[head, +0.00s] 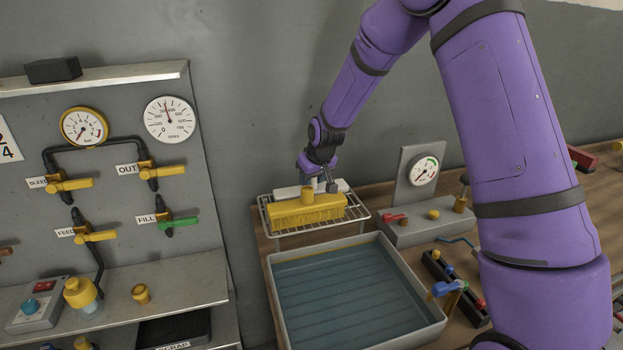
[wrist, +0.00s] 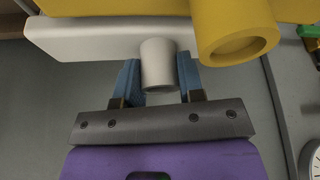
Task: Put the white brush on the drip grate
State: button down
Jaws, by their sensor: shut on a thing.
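The white brush (head: 288,191) is at the back of the drip grate (head: 359,213), behind a yellow brush (head: 305,214) and partly hidden by it. My gripper (head: 322,184) is at the white brush from above. In the wrist view, my gripper (wrist: 158,70) has its blue finger pads on either side of the white brush's round stub handle (wrist: 158,62) and is shut on it. The white block of the brush (wrist: 85,40) runs alongside the yellow brush (wrist: 235,28). I cannot tell whether the white brush touches the grate or hangs just above it.
A grey basin of water (head: 350,295) stands in front of the grate. A gauge panel (head: 418,180) with a red-handled block is to the right. A valve board (head: 110,170) and steel shelf (head: 180,285) are at left. The grey wall is close behind.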

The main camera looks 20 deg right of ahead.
jog(key=shift+f, duration=0.1)
jog(key=c, duration=0.7)
grip_release()
jog(key=shift+c, duration=0.2)
jog(key=s+f+v, duration=0.1)
jog(key=s+v, duration=0.1)
jog(key=v, duration=0.9)
jog(key=s+d+f+v, duration=0.1)
jog(key=s+v, duration=0.1)
jog(key=v, duration=1)
jog(key=s+d+r+m, duration=0.1)
jog(key=s+r, duration=0.1)
jog(key=s, duration=0.7)
jog(key=s+d+r+m, duration=0.1)
jog(key=s+r, duration=0.1)
jog(key=s, duration=0.8)
jog(key=s+d+r+m+h, duration=0.1)
jog(key=s+d+r, duration=0.1)
jog(key=s, duration=0.8)
jog(key=shift+s+r+t, duration=0.25)
jog(key=shift+r+t, duration=0.15)
